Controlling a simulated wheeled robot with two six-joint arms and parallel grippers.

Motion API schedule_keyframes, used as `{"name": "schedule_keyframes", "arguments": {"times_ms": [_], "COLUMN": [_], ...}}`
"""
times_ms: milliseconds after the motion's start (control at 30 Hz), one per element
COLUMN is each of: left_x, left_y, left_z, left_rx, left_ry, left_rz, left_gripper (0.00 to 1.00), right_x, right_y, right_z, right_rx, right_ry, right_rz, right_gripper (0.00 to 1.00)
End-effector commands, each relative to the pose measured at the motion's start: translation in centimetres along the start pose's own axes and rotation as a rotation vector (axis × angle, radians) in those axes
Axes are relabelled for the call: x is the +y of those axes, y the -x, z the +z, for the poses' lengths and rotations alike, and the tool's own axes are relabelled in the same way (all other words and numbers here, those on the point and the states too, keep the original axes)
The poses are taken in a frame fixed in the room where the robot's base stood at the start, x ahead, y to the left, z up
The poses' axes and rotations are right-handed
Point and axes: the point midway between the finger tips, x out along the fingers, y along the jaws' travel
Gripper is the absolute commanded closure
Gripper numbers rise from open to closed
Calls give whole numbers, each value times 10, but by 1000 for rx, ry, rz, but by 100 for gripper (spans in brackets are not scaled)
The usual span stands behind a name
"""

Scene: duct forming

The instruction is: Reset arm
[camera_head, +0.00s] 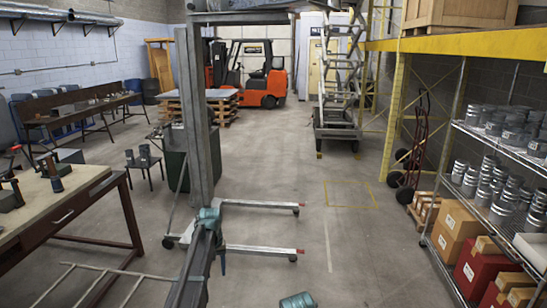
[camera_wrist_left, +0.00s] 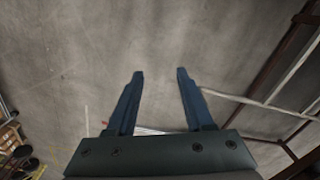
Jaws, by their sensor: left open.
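My left arm comes up from the bottom edge in the head view, left of centre, to a teal joint in front of the grey lift mast. My left gripper (camera_head: 222,264) is mostly hidden behind this arm; only a small bluish part shows beside it. In the left wrist view the gripper (camera_wrist_left: 160,72) shows two blue fingers spread apart. Nothing is between them, and bare concrete floor lies beyond. My right gripper is not in view.
A wooden-topped workbench (camera_head: 72,193) stands at the left. The lift (camera_head: 197,120) has legs reaching right. A wire shelf (camera_head: 499,148) with cans and boxes stands at the right. An orange forklift (camera_head: 262,85) is at the back. The middle floor is clear.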

Motion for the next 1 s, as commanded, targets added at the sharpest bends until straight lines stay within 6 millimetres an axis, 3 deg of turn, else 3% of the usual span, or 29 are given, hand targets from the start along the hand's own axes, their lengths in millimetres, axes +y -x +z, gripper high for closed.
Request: {"name": "schedule_keyframes", "arguments": {"times_ms": [33, 200, 400, 500, 600, 700, 1000], "left_x": [17, 56, 69, 68, 66, 66, 67], "left_y": [-11, -28, -45, -50, -54, -54, -54], "left_z": [51, 168, 288, 328, 352, 363, 364], "left_rx": [-1, -7, -10, -10, -11, -12, -12], "left_ry": [-62, -259, -471, -547, -597, -623, -629], "left_rz": [-8, -35, -65, -77, -85, -89, -90], "left_gripper": [48, 48, 48, 48, 48, 48, 48], "right_x": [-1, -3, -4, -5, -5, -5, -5], "right_y": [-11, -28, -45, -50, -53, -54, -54], "right_z": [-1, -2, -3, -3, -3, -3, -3], "right_rx": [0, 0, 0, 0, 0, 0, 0], "right_ry": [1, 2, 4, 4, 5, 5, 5], "right_rz": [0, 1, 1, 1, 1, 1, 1], "right_gripper": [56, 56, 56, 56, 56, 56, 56]}}
